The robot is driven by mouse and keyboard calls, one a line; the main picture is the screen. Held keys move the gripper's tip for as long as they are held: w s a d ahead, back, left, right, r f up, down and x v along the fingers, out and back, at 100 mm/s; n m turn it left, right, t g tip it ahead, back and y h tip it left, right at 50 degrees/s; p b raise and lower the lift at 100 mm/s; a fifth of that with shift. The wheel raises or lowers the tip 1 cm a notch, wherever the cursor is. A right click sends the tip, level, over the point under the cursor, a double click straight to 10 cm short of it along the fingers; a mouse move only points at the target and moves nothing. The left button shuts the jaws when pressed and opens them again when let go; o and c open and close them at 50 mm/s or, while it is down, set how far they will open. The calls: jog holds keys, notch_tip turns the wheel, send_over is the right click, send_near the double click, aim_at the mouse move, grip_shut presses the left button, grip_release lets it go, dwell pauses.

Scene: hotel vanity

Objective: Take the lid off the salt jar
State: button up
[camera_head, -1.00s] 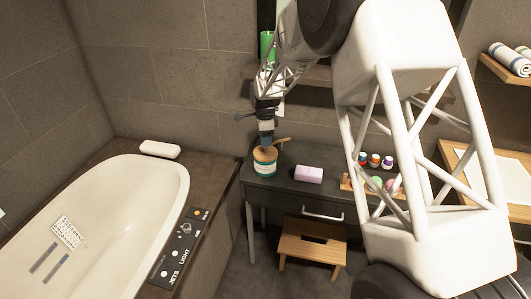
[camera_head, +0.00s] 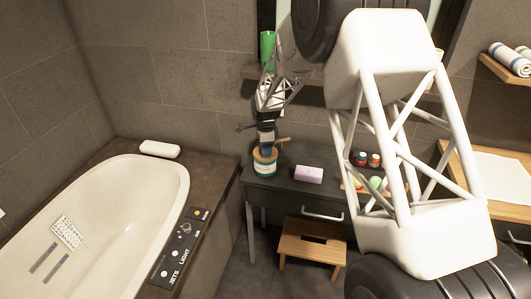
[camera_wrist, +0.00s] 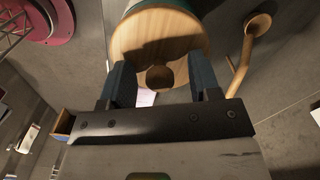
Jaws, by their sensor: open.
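The salt jar (camera_head: 264,168) stands upright at the left end of the dark vanity top. It has a teal and white body and a round wooden lid (camera_wrist: 140,38), which is on the jar. A small round wooden knob (camera_wrist: 160,78) sits at the lid's middle. My gripper (camera_wrist: 159,64) is directly above the lid, pointing down. Its two blue fingers are open, one on each side of the knob, with gaps visible between them and it. In the head view, my gripper (camera_head: 266,144) hides part of the lid.
The bathtub (camera_head: 110,220) is left. A wooden stool (camera_head: 312,242) stands below the vanity.

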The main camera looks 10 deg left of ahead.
jog(key=c, duration=1)
jog(key=shift+r, duration=0.15)
jog(key=shift+r, duration=1.4)
jog(key=shift+s+d+r, duration=0.1)
jog(key=shift+s+r, duration=0.15)
jog(key=shift+r, duration=0.05)
jog(key=s+d, duration=0.2)
jog(key=s, duration=0.2)
jog(key=s+d+r, duration=0.1)
jog(key=s+d, duration=0.1)
jog(key=s, duration=0.3)
jog(key=s+d, duration=0.3)
jog(key=s, duration=0.2)
jog(key=shift+r, duration=0.15)
jog(key=shift+w, duration=0.1)
